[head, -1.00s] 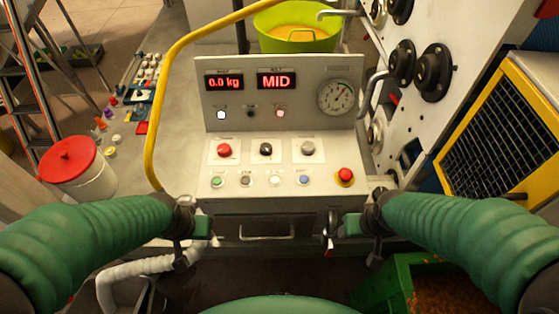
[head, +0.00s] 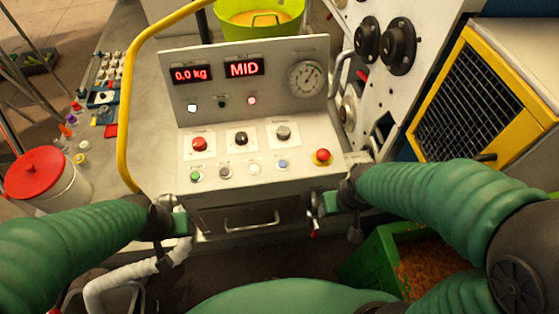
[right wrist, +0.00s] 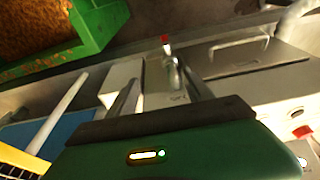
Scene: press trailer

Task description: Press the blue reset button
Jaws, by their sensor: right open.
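The blue button (head: 283,164) is small and round, at the right end of the lower row on the sloped white control panel (head: 222,186). To its right is a red mushroom button (head: 322,156) on a yellow base. My right gripper (head: 324,204) is open, below the panel's front right edge and apart from the blue button. In the right wrist view its jaws (right wrist: 160,88) are spread, with a red-tipped metal fitting beyond them. The blue button cannot be made out there. My left gripper (head: 180,224) is below the panel's front left corner; its jaw opening is unclear.
A drawer handle (head: 252,221) lies between my grippers. A yellow rail (head: 123,120) rises left of the panel. A valve wall (head: 385,80) stands at right. A green crate (head: 385,262) is below my right arm. Space above the sloped panel is clear.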

